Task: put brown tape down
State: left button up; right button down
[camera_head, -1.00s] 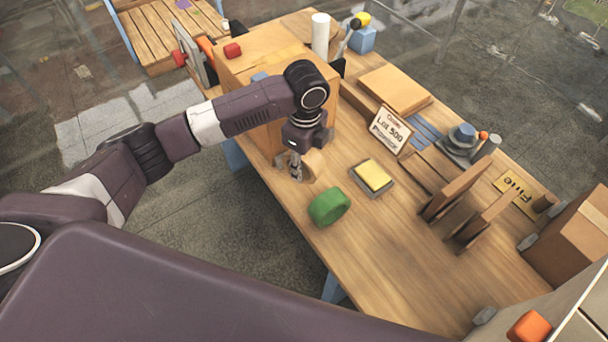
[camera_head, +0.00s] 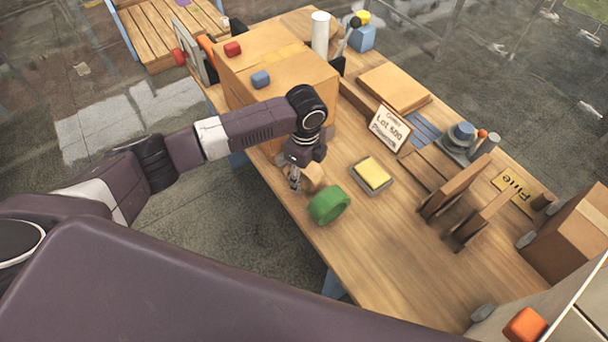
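The brown tape (camera_head: 315,175) is a tan roll near the left edge of the wooden table (camera_head: 400,255), just behind the green tape (camera_head: 329,206). My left gripper (camera_head: 296,181) points down at the roll's left side and is shut on it. The fingers are small and partly hidden here. I cannot tell whether the roll touches the table top. My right gripper is not in view.
The front middle of the table is clear.

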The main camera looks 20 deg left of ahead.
pick_arm(q)
jog(key=shift+o, duration=0.3)
jog(key=shift+r, duration=0.15)
notch_tip(320, 180, up, 12)
jog(key=shift+d+r+b, duration=0.1)
jog(key=shift+d+b, duration=0.05)
jog(key=shift+b, duration=0.55)
jog(key=shift+s, duration=0.1)
